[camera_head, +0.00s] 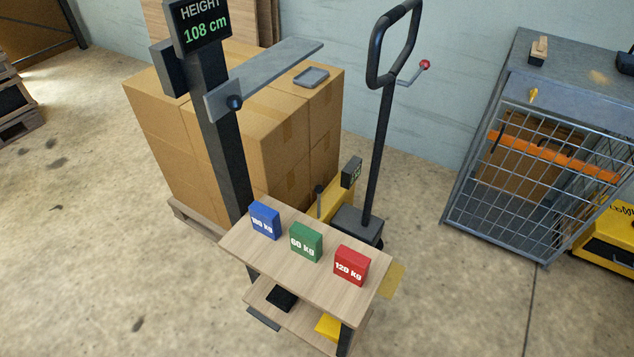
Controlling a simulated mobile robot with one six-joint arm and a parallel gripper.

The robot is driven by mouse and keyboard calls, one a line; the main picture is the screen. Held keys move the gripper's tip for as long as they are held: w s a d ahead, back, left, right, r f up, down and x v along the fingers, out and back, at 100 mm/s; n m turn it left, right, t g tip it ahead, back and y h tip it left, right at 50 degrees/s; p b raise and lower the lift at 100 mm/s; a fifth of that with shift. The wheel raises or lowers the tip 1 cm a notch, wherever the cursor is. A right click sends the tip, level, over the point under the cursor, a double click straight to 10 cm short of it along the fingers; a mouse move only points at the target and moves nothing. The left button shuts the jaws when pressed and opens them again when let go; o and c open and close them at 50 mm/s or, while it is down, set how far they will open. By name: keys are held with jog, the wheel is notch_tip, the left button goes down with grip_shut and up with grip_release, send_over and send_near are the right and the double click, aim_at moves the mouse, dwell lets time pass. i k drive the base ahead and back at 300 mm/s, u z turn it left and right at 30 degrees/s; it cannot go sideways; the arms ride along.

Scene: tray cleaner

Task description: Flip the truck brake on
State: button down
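A pallet truck stands behind the small table, with a yellow body (338,197), a black base block and a tall black handle (379,140) ending in a loop. A thin lever with a red ball (425,64) sticks out to the right below the loop. A short upright lever with a dark knob (318,189) stands by the yellow body, left of a small dark display box (351,172). No label shows which lever is the brake, and its on or off position cannot be told. The table hides the truck's lower part. My gripper is not in view.
The wooden table (290,279) holds blue (265,220), green (306,242) and red (351,265) weight blocks. A height post (220,140) with a sideways arm stands at left before stacked boxes (165,140). A wire cage (545,150) is at right. Floor between truck and cage is clear.

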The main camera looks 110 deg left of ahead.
aim_at(318, 189)
jog(key=k, duration=0.25)
jog(key=u, duration=3.6)
jog(key=k, duration=0.35)
jog(key=u, duration=1.5)
